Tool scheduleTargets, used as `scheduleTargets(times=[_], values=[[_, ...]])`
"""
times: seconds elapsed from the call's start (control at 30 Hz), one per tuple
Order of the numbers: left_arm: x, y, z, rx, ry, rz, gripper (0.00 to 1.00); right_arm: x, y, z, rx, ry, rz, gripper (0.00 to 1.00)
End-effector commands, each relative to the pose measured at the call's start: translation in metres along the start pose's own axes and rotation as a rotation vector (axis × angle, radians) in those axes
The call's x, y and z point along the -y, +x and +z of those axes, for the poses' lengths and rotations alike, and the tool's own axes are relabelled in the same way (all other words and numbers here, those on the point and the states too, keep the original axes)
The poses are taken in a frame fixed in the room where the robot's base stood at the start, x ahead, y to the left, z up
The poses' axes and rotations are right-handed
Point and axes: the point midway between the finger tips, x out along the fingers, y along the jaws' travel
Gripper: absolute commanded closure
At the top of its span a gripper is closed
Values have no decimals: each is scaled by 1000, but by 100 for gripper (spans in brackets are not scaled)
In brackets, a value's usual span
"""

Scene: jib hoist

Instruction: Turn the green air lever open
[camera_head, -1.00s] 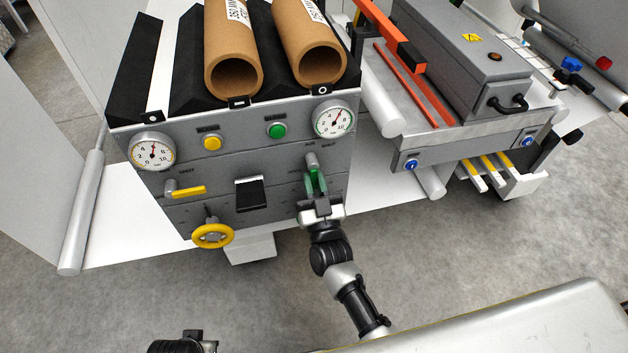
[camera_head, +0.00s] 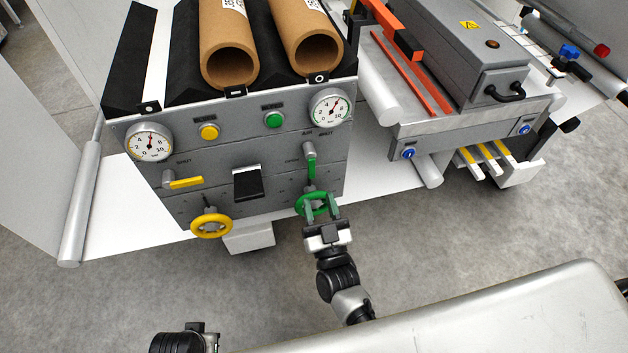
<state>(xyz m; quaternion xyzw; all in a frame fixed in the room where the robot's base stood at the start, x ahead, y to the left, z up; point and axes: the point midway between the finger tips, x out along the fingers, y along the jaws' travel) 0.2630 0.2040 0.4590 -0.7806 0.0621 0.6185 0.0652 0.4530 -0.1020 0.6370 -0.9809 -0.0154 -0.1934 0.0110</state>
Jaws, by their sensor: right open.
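The green air lever (camera_head: 311,169) hangs down from its grey pivot on the right half of the grey panel (camera_head: 270,165), below the right gauge. A green handwheel (camera_head: 301,206) sits just below the lever. My right gripper (camera_head: 321,208) is open, below the lever's lower end and in front of the handwheel. Its fingers overlap the wheel in the picture and hide part of it. Whether they touch it I cannot tell. The lever is apart from the fingers and fully visible.
A yellow lever (camera_head: 186,183) and a yellow handwheel (camera_head: 211,225) are on the panel's left half. A black flap (camera_head: 248,184) is between the sides. Two gauges, a yellow button (camera_head: 209,132) and a green button (camera_head: 274,119) are above. Open floor lies in front.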

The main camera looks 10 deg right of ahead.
Motion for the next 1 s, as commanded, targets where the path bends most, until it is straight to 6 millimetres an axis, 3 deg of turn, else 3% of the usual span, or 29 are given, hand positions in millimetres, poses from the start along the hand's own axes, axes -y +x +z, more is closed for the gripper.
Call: scheduleTargets(times=[0.1, 0.3, 0.87, 1.0], values=[[0, 2, 0, 1, 0, 0, 100, 0, -19, 0, 1, 2, 0, 57], [0, 1, -2, -5, 1, 0, 100, 0, -32, 0, -1, 2, 0, 57], [0, -1, -6, -12, 1, 0, 100, 0, -32, 0, 3, 1, -2, 57], [0, -1, -5, -11, 0, 0, 100, -1, -35, 12, 95, -1, -37, 57]])
